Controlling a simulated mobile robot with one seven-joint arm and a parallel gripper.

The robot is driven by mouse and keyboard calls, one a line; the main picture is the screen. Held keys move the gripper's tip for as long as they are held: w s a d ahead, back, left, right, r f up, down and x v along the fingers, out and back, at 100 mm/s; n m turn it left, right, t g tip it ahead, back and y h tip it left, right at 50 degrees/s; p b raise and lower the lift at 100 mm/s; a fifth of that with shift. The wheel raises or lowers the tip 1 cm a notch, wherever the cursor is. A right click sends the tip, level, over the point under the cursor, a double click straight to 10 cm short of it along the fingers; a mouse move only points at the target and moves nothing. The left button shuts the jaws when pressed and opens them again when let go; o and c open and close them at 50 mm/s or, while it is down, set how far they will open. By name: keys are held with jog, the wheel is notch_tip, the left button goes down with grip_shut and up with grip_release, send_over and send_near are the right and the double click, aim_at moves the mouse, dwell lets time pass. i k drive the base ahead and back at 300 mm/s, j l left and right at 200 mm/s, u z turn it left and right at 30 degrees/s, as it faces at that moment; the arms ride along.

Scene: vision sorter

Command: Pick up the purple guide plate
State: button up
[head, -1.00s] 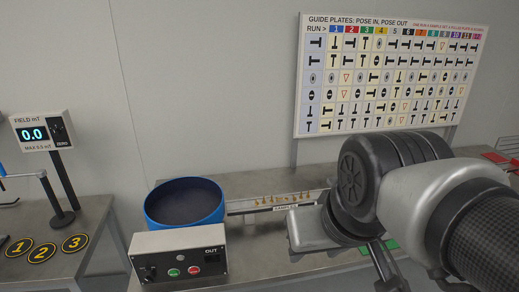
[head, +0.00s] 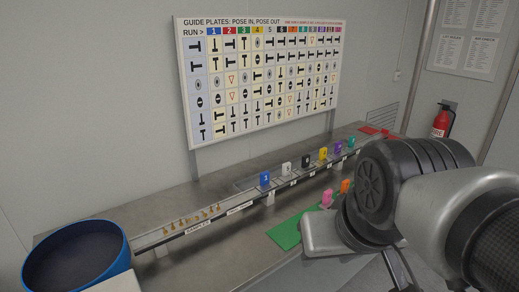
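The purple guide plate (head: 338,147) is a small upright tab in the head view. It stands in the row along the rail, between a yellow plate (head: 323,153) and a teal plate (head: 351,142). My arm comes in from the right, and what looks like the grey body of my gripper (head: 325,236) is low in front of the rail, apart from the purple plate. The fingers are hidden or too unclear to tell open from shut.
Blue (head: 265,180), white (head: 286,168) and black (head: 306,161) plates share the rail (head: 208,224). Pink (head: 327,198) and orange (head: 345,186) plates stand by a green mat (head: 285,235). A blue-rimmed bowl (head: 126,250) is at the left. A chart board (head: 190,100) stands behind.

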aim_at(338, 152)
jog(key=z, duration=0.6)
jog(key=l+u, duration=0.1)
jog(key=u, duration=0.45)
jog(key=i+l+u, duration=0.25)
jog(key=l+u, duration=0.25)
jog(key=l, duration=0.15)
jog(key=i+l+u, duration=0.25)
jog(key=l, duration=0.15)
jog(key=l+u, duration=0.3)
jog(key=l, duration=2)
jog(key=i+l, duration=0.15)
jog(key=l, duration=1)
jog(key=u, duration=0.05)
